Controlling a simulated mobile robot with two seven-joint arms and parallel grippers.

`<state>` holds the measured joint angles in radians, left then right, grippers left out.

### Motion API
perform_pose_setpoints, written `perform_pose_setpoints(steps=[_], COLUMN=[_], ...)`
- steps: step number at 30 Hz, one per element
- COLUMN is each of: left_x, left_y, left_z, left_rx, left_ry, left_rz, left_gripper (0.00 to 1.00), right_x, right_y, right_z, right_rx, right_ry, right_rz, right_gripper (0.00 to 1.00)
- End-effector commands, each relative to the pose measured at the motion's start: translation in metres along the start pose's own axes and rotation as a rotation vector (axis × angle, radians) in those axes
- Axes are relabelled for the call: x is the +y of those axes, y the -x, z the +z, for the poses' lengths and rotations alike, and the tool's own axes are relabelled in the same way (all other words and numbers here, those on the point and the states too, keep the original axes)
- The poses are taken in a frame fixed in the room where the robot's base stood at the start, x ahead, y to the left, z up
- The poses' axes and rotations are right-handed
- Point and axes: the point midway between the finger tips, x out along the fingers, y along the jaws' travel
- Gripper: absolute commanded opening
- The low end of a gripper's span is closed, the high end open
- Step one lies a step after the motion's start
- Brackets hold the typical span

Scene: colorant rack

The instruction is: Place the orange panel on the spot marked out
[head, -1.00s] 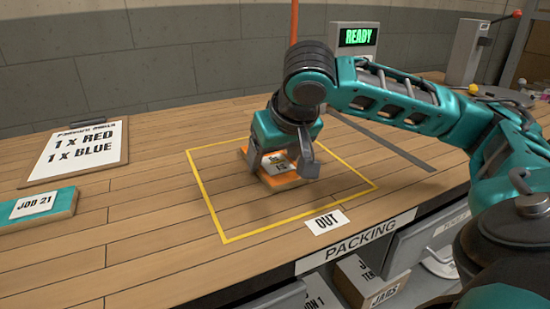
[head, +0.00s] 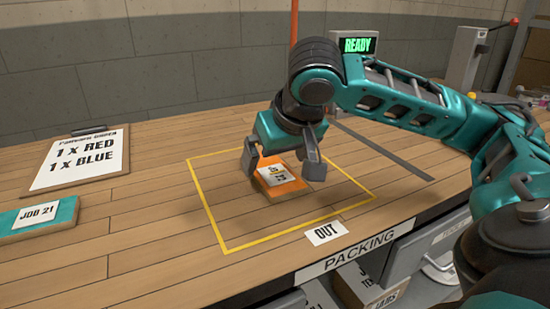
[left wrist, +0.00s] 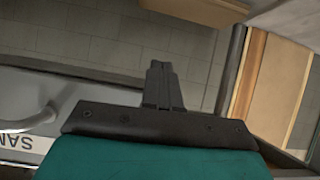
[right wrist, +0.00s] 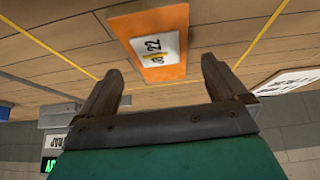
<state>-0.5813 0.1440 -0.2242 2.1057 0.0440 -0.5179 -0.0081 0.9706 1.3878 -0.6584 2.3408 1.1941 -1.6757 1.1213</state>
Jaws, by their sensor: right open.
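The orange panel (head: 288,187) with a white label lies flat on the wooden bench, inside the yellow outline (head: 222,248) beside the OUT card (head: 327,232). It lies in the back part of the outline. The panel (right wrist: 152,20) also shows whole or nearly so in the right wrist view, ahead of the fingers. My right gripper (head: 282,163) is open and empty just above and behind the panel, its fingers apart and clear of it. My left gripper (left wrist: 162,82) is seen only in the left wrist view, with its fingers together and nothing between them.
A teal JOB 21 panel (head: 38,217) and a clipboard (head: 82,160) reading 1 x RED, 1 x BLUE lie at the left. A READY display (head: 356,44) stands behind my right arm. The bench's front edge carries a PACKING sign (head: 360,250). The outline's front part is bare.

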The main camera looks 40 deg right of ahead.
Motion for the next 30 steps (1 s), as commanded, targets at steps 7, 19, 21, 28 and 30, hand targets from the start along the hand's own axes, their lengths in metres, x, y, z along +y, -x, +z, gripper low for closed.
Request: perform_pose_setpoints(steps=[7,19,21,28,30], left_x=[-0.006,-0.006,-0.006,-0.005,-0.005], left_y=[0.013,0.022,0.022,0.022,0.021], left_z=[-0.010,-0.017,-0.017,-0.018,-0.018], left_rx=[-0.006,-0.014,-0.014,-0.013,-0.013], left_ry=[-0.006,-0.010,-0.009,-0.009,-0.007], left_rz=[-0.016,-0.015,-0.015,-0.015,-0.015], left_gripper=[0.00,0.00,0.00,0.00,0.00], right_x=[0.000,0.000,0.000,0.000,0.000], right_y=[0.060,0.095,0.095,0.095,0.095], right_z=[-0.004,0.000,0.000,0.000,0.000], right_rx=[0.004,0.001,0.001,0.000,0.000], right_ry=[0.000,0.000,0.000,0.000,-0.001], right_rz=[-0.001,0.000,0.000,0.000,0.000], right_gripper=[0.99,0.99,0.99,0.99,0.99])
